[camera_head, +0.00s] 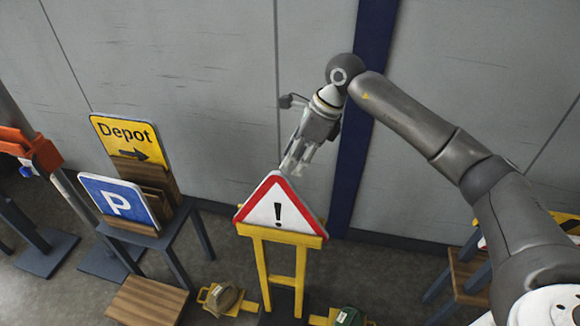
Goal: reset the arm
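My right arm (410,115) reaches in from the right and bends down at the wrist. My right gripper (293,168) points down, its fingertips close to the upper edge of a triangular warning sign (265,215). The sign is white with a red border and a black exclamation mark. It leans upright on a yellow stand (285,241). No object shows between the fingers, but whether they are spread or closed is unclear. Whether they touch the sign is also unclear. My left gripper is not in view.
A yellow Depot sign (122,128) and a blue P sign (112,200) stand in wooden holders on a dark table (178,228) at left. A wooden stool (148,300) and small sandbags (222,297) are on the floor. A grey wall (210,80) closes the back.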

